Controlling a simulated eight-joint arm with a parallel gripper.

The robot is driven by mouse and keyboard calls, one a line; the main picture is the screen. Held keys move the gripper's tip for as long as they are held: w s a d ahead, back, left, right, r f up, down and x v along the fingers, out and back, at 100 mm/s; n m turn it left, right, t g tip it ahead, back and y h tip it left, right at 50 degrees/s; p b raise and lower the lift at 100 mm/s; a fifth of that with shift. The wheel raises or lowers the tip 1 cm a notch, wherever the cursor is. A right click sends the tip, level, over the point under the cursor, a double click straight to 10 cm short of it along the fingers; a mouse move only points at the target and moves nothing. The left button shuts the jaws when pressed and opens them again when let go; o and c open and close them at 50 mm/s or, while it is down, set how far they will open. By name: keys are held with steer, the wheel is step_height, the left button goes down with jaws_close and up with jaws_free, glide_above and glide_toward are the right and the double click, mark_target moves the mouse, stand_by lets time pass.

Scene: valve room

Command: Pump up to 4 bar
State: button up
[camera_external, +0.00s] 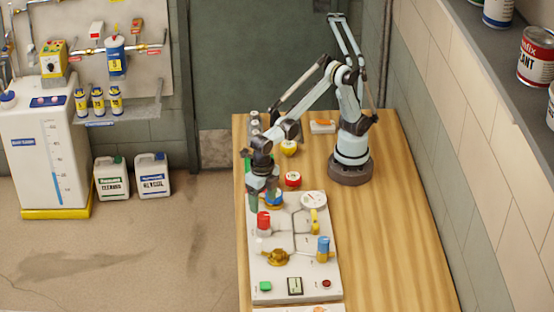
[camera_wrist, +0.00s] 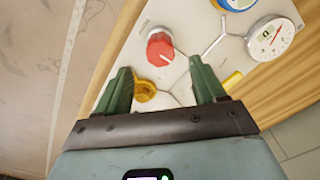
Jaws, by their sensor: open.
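The white valve panel (camera_external: 295,262) lies on the wooden table. A red knob (camera_external: 264,223), a brass knob (camera_external: 278,257) and a round white gauge (camera_external: 313,200) sit on it. A green button (camera_external: 265,286), a small display (camera_external: 295,286) and a red button (camera_external: 326,284) line the front edge. My gripper (camera_external: 263,195) hangs above the panel's back left, beside a blue-rimmed part (camera_external: 274,198). In the wrist view my gripper (camera_wrist: 160,66) is open and empty. The red knob (camera_wrist: 160,48) and brass knob (camera_wrist: 145,91) appear between the fingers. The gauge (camera_wrist: 270,38) has a red needle; its reading is too small to tell.
A yellow lever (camera_external: 315,221) and a blue-topped part (camera_external: 323,248) stand on the panel's right side. A red round item (camera_external: 292,179) and a yellow item (camera_external: 289,147) sit behind the panel. The table's right side (camera_external: 390,240) is clear.

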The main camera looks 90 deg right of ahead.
mark_target(263, 215)
step_height(263, 215, down, 8)
steer(key=shift+r, duration=0.2)
steer(key=shift+c, duration=0.5)
steer(key=c, duration=1)
